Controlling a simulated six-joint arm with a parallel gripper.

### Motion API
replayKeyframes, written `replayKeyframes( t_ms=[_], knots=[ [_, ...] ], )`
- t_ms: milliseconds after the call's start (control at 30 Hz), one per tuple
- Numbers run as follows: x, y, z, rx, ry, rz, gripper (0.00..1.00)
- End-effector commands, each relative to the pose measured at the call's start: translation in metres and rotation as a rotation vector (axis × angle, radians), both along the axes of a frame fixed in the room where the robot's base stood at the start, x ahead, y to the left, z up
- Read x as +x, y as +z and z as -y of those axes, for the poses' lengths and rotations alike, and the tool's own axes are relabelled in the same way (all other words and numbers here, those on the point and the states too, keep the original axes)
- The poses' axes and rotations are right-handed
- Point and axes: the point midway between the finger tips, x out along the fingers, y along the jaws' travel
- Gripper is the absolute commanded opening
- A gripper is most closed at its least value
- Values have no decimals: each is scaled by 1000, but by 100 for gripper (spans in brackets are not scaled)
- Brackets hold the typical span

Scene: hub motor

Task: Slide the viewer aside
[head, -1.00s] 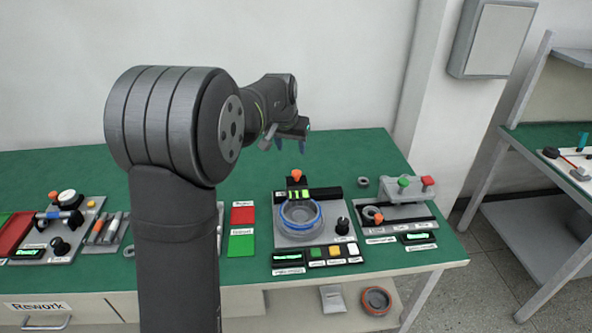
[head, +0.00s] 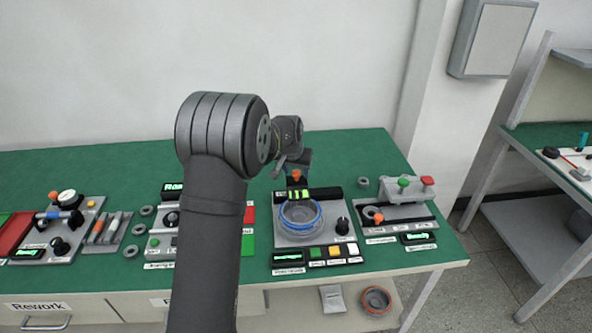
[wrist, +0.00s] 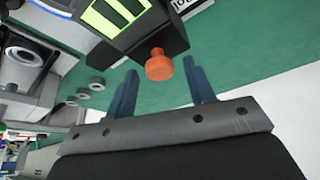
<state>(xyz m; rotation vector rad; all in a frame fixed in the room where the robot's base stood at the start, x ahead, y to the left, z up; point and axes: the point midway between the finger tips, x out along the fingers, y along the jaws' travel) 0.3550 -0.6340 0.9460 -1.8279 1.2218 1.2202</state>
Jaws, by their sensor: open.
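The viewer (head: 307,194) is a black bar with green lit windows across the back of the middle station, behind a round clear dish with a blue rim (head: 300,218). An orange knob (head: 297,174) sticks out at its back. The viewer also shows at the top of the wrist view (wrist: 165,30), with its knob (wrist: 159,66). My gripper (head: 292,170) is open just above and behind the knob. In the wrist view, the knob appears between the two blue fingertips of my gripper (wrist: 161,68), with a gap on each side. I cannot tell whether it is at fingertip depth.
Loose grey rings (head: 363,183) lie on the green table (head: 350,150). A row of colored buttons (head: 334,252) fronts the middle station. The green table behind the viewer is mostly clear.

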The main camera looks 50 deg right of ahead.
Motion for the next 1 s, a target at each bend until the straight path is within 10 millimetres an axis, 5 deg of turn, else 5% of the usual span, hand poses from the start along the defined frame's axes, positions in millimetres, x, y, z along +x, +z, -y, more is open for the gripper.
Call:
replayKeyframes(
  t_ms=[100, 367, 567, 1000],
  knots=[
    [0, 0, 0, 0, 0, 0, 47],
    [0, 0, 0, 1, 0, 0, 0],
    [-6, 0, 6, 1, -3, 1, 0],
    [-76, 0, 76, 1, -3, 0, 0]
  ],
)
